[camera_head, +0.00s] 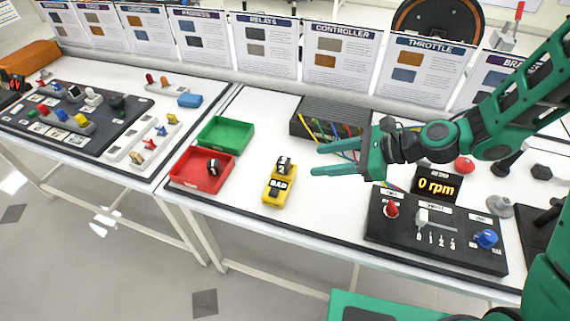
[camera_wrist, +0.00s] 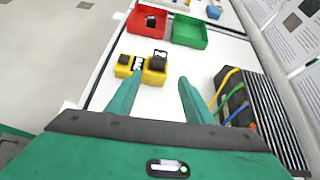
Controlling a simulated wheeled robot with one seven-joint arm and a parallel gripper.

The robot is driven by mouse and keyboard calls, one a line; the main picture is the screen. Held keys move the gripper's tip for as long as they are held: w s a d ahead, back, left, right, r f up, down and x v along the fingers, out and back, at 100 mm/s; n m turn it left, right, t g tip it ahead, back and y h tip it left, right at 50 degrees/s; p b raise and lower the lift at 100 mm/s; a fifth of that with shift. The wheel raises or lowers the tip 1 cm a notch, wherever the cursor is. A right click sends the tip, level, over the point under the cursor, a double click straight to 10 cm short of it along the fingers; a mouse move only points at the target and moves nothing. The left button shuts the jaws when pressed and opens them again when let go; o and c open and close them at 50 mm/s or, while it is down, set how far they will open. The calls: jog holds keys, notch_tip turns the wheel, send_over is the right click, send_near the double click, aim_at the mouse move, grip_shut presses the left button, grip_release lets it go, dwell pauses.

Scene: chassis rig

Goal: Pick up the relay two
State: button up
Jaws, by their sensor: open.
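A small dark relay (camera_head: 284,164) with a white marking, which looks like a 2, sits upright on the far end of a yellow tester (camera_head: 277,193). The tester's display reads BAD. In the wrist view the relay (camera_wrist: 158,61) is on the right end of the yellow tester (camera_wrist: 153,77), just beyond my fingertips. My gripper (camera_head: 317,160) is open and empty, to the right of the relay and apart from it. Another dark relay (camera_head: 213,168) lies in the red tray (camera_head: 188,184); its marking is too small to read.
A green tray (camera_head: 226,136) stands behind the red tray. A black finned box (camera_head: 322,119) with coloured wires is behind my gripper. A control panel (camera_head: 437,240) with knobs and a "0 rpm" display (camera_head: 437,185) are at right. The table around the tester is clear.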

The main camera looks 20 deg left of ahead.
aim_at(286, 160)
jog(key=shift+m, duration=0.4)
jog(key=x, duration=0.4)
jog(key=r+x, duration=0.1)
jog(key=x, duration=0.1)
jog(key=shift+a+f, duration=0.1)
jog(key=shift+a, duration=0.25)
jog(key=shift+r+x, duration=0.15)
jog(key=shift+x, duration=1.2)
jog(key=shift+r+x, duration=0.15)
jog(key=shift+x, duration=1.25)
jog(key=shift+s+a, duration=0.1)
jog(key=shift+a, duration=0.1)
grip_shut()
jog(key=shift+r, duration=0.1)
